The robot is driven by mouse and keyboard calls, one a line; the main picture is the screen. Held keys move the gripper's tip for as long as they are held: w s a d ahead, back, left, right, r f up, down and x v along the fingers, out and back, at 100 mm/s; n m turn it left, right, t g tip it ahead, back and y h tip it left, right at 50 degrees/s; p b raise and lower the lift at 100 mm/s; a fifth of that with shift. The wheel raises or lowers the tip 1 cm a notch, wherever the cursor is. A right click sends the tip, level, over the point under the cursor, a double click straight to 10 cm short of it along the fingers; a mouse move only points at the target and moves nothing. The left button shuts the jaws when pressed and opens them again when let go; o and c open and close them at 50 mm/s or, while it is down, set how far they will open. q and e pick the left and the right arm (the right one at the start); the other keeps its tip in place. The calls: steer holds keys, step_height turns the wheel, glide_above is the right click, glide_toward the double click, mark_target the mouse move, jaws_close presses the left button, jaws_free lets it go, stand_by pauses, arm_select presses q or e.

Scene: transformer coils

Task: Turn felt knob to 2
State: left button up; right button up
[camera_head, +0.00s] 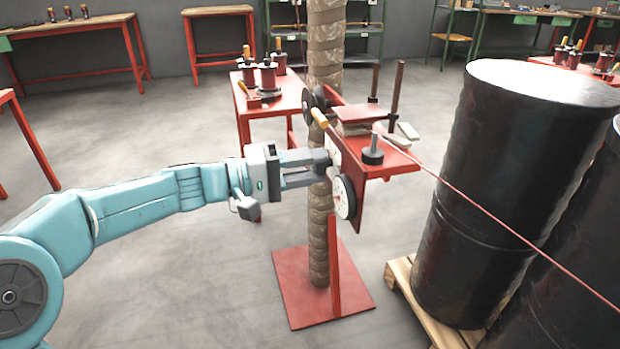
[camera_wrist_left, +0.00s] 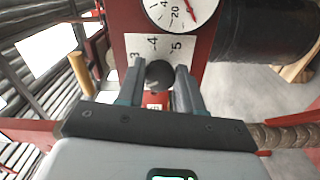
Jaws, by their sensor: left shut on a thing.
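The felt knob (camera_wrist_left: 159,74) is a dark round knob in front of a white number plate (camera_wrist_left: 134,44). The numerals 3, 4 and 5 show on the plate in the wrist view; which one the knob points at, I cannot tell. My left gripper (camera_wrist_left: 160,84) is shut on the knob, with one finger on each side of it. My right gripper is not in view.
A round white dial (camera_head: 343,197) with a red needle sits close beside the gripper. A thin red wire (camera_head: 480,205) runs from the machine to the right, past black drums (camera_head: 500,190) on a wooden pallet (camera_head: 405,285). A wrapped column (camera_head: 320,240) stands behind the gripper.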

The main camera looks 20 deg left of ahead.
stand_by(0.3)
arm_select(q)
steer(key=o, duration=1)
